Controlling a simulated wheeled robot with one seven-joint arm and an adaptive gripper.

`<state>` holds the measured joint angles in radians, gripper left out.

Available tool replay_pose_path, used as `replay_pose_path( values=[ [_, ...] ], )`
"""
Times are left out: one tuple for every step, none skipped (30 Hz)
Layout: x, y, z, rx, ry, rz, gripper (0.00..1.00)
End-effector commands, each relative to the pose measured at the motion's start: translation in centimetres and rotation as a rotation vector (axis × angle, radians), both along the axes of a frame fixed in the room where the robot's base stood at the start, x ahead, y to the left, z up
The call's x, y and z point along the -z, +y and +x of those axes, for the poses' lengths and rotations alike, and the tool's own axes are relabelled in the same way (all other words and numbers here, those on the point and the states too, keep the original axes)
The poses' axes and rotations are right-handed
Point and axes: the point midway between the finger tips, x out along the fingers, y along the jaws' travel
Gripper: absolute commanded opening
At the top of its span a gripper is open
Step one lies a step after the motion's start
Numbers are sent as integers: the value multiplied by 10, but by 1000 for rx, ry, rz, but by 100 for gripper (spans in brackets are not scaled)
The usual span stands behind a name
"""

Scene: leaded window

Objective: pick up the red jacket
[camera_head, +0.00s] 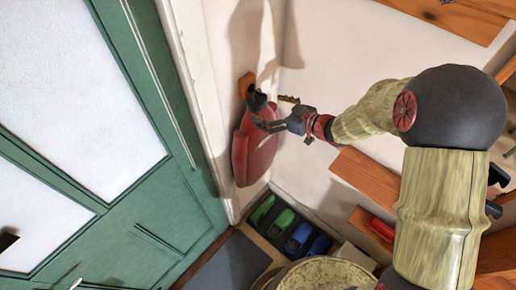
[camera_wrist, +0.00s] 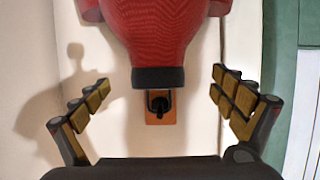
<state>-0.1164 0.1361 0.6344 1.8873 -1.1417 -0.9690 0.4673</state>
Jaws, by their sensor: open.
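The red jacket (camera_head: 255,150) hangs on the wall beside the green door. Its body and black collar (camera_wrist: 158,78) show in the wrist view. Behind the collar is a black hook (camera_wrist: 158,103) on a small wooden plate (camera_wrist: 160,118). My gripper (camera_head: 272,111) is at the jacket's upper part. In the wrist view my gripper (camera_wrist: 160,80) is open, with one finger on each side of the collar and visible gaps between. Nothing is held. The jacket's far end is cut off in the wrist view.
The green door (camera_head: 150,225) with pale panes fills the left. Below the jacket, a dark tray (camera_head: 318,240) holds green shoes (camera_head: 280,222) and blue shoes (camera_head: 298,237). Wooden shelves (camera_head: 367,180) with a red item (camera_head: 381,229) stand at right, near my arm.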

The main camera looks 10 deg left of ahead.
Motion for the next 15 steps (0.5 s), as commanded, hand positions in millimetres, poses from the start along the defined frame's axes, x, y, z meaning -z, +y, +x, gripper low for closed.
replay_pose_path(
  values=[
    [2, 4, 2, -2, 0, -1, 95],
    [3, 7, 4, -2, 1, -2, 95],
    [5, 11, 6, -2, 2, -1, 95],
    [6, 14, 9, -2, 0, -1, 95],
    [8, 17, 12, -2, 0, -1, 95],
    [10, 22, 15, -2, 0, -1, 95],
    [11, 26, 18, -3, 1, -1, 95],
    [13, 29, 20, -3, 1, -1, 95],
    [14, 33, 22, -2, 0, -1, 95],
    [16, 35, 24, -1, 1, -1, 95],
    [17, 37, 25, -1, 1, -2, 95],
    [18, 40, 27, -1, 0, -2, 95],
    [18, 41, 27, -1, 0, -2, 95],
    [18, 42, 28, 0, 0, -2, 95],
    [18, 42, 28, 0, 1, -2, 95]
  ],
)
